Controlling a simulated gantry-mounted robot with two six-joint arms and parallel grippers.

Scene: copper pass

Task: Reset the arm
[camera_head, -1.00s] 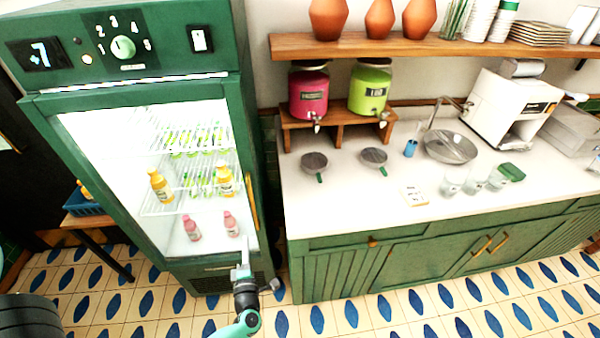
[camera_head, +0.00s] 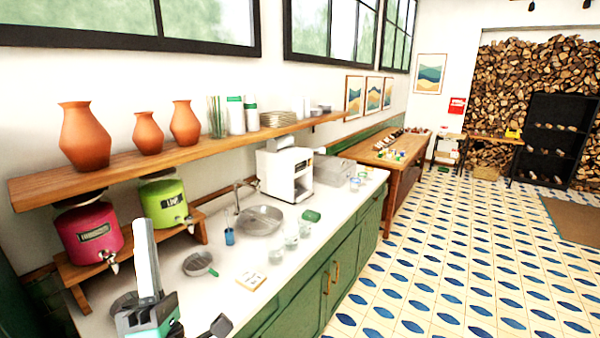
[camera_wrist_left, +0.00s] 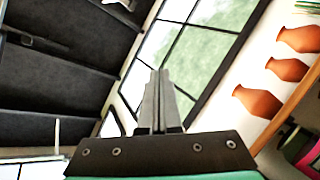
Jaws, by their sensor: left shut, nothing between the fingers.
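My left gripper (camera_head: 146,258) shows at the lower left of the head view, raised in front of the counter with its fingers pointing up. Its fingers are together, with nothing between them. In the left wrist view the shut fingers (camera_wrist_left: 158,100) point toward the window and dark ceiling. My right gripper is in neither current view.
The white counter (camera_head: 232,292) holds a sink (camera_head: 260,220), a white machine (camera_head: 286,172), glasses and strainers. Pink (camera_head: 88,234) and green (camera_head: 165,204) dispensers stand on a wooden riser. Above is a shelf (camera_head: 110,169) with clay vases.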

